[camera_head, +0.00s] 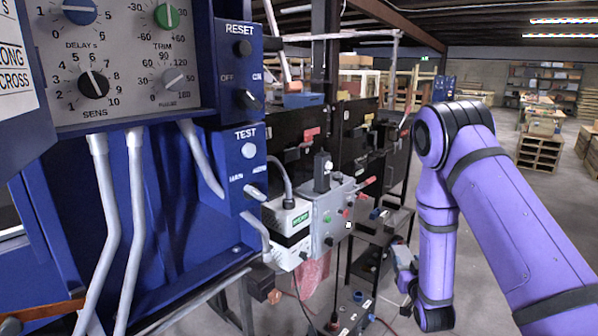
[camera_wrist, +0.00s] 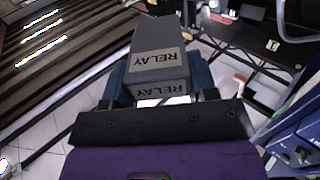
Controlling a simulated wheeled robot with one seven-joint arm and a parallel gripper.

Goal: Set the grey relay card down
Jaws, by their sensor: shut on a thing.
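The grey relay card (camera_wrist: 160,41) is a dark grey block with pale RELAY labels on two faces. In the wrist view it sits between the dark blue fingers of my gripper (camera_wrist: 158,82), which is shut on it. The card's far end points away from my wrist, and no surface touches it that I can see. In the head view my purple arm hangs down on the right. The gripper and card cannot be made out clearly there, low beside the forearm.
The blue detector cabinet (camera_head: 150,190) with dials fills the left of the head view. A grey control box (camera_head: 333,215) with cables and a white unit (camera_head: 287,235) stand beside it. Dark racks are behind. A slatted surface (camera_wrist: 60,50) lies left in the wrist view. Open floor lies at right.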

